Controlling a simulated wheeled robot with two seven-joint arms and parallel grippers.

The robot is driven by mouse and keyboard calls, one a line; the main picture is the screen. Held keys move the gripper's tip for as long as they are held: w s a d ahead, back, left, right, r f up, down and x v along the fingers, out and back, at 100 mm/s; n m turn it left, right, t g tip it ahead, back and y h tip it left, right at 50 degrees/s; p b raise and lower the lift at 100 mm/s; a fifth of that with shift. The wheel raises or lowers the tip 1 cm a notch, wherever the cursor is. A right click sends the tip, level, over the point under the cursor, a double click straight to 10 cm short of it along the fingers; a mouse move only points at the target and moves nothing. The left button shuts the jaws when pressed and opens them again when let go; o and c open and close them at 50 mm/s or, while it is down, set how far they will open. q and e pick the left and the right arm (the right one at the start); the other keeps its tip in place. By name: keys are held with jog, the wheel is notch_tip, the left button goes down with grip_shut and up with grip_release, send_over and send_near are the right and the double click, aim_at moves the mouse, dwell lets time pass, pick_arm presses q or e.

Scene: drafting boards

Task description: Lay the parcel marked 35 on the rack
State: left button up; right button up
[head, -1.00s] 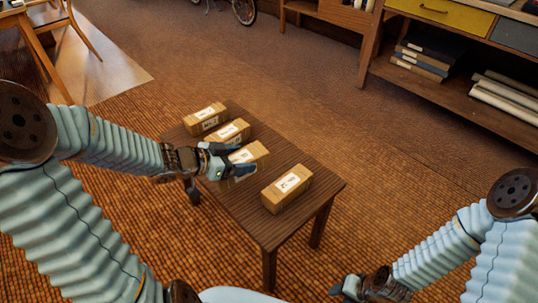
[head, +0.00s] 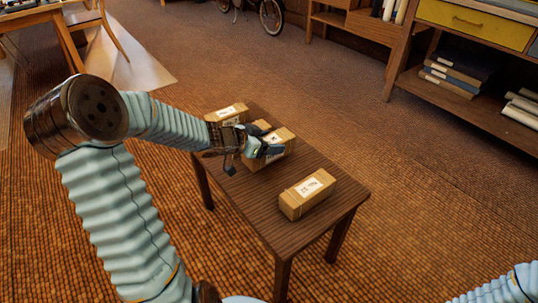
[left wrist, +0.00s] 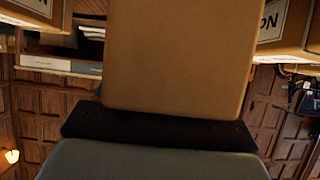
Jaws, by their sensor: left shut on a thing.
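My left gripper (head: 262,147) is shut on a tan parcel (head: 286,137) with a white label, over the middle of the low dark table (head: 330,225). In the left wrist view the held parcel (left wrist: 180,55) fills the middle, its plain side close to the camera. Another parcel (head: 227,114) lies at the table's far end, and one (head: 307,193) lies at the near end. Labels are too small or covered for me to be sure which reads 35. I cannot make out for certain a rack. My right gripper is out of view.
A wooden shelf unit (head: 403,70) with books and rolls stands at the upper right. A wooden chair (head: 88,22) stands at the upper left. A bicycle wheel shows at the top. The carpeted floor around the table is open.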

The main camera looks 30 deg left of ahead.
pick_arm(q)
jog(key=shift+w+a+f, duration=0.2)
jog(key=shift+w+f, duration=0.2)
jog(key=shift+f, duration=0.1)
jog(key=f+b, duration=0.2)
jog(key=f, duration=0.1)
jog(key=shift+w+a+f, duration=0.1)
jog(key=shift+w+f, duration=0.1)
jog(key=shift+f, duration=0.05)
jog(key=o, duration=1.5)
jog(key=shift+f, duration=0.1)
